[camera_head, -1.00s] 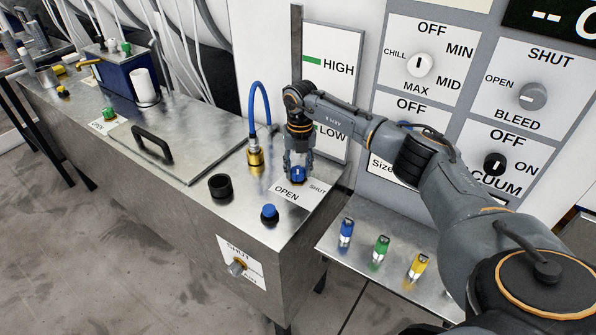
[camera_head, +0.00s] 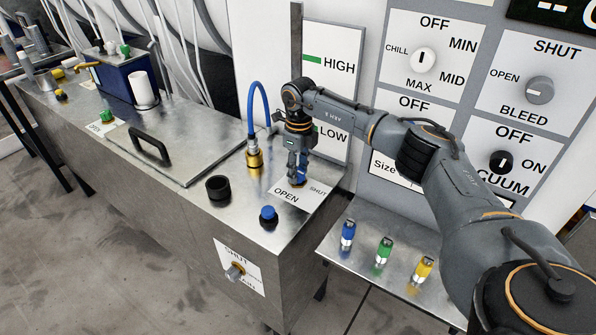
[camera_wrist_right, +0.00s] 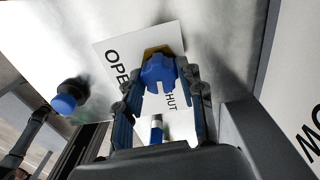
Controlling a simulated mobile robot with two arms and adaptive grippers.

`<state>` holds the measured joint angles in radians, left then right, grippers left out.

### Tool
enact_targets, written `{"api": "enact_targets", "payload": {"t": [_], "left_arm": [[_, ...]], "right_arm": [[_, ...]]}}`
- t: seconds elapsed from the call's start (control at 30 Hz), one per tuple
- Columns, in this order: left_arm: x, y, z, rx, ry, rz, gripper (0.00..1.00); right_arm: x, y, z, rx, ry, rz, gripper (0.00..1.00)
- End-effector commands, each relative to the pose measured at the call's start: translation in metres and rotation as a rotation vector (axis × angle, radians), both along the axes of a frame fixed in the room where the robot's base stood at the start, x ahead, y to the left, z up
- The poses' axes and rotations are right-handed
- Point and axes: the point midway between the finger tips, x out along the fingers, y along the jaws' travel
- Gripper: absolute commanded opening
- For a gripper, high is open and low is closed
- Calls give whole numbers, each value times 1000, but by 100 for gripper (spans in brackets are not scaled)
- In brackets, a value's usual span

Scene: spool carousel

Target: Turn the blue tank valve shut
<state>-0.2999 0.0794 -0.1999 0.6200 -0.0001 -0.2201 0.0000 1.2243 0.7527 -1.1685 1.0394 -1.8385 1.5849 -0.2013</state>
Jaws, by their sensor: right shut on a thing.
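The blue tank valve (camera_head: 299,182) is a small blue knob on a brass base, on a white label marked OPEN and SHUT near the right end of the metal tank top. It also shows in the right wrist view (camera_wrist_right: 158,72). My right gripper (camera_head: 298,172) points down over it and is shut on the blue knob, with one finger on each side in the wrist view. The fingers partly hide the knob in the head view, so its exact setting is hard to read. My left gripper is not in view.
A brass fitting with a blue hose (camera_head: 254,155), a black cap (camera_head: 218,189) and a blue button (camera_head: 268,217) stand near the valve. A control panel (camera_head: 440,60) rises behind. A side shelf (camera_head: 340,262) holds blue, green and yellow pieces.

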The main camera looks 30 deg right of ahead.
Motion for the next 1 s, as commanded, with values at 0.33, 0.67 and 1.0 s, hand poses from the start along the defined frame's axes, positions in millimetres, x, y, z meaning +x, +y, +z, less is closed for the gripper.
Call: {"api": "enact_targets", "payload": {"t": [0.33,0.67,1.0], "left_arm": [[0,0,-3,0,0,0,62],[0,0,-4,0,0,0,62],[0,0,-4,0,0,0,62]], "right_arm": [[1,-1,1,-1,-3,115,7],[1,-1,1,-1,-3,131,7],[1,0,1,-1,-2,130,62]]}}
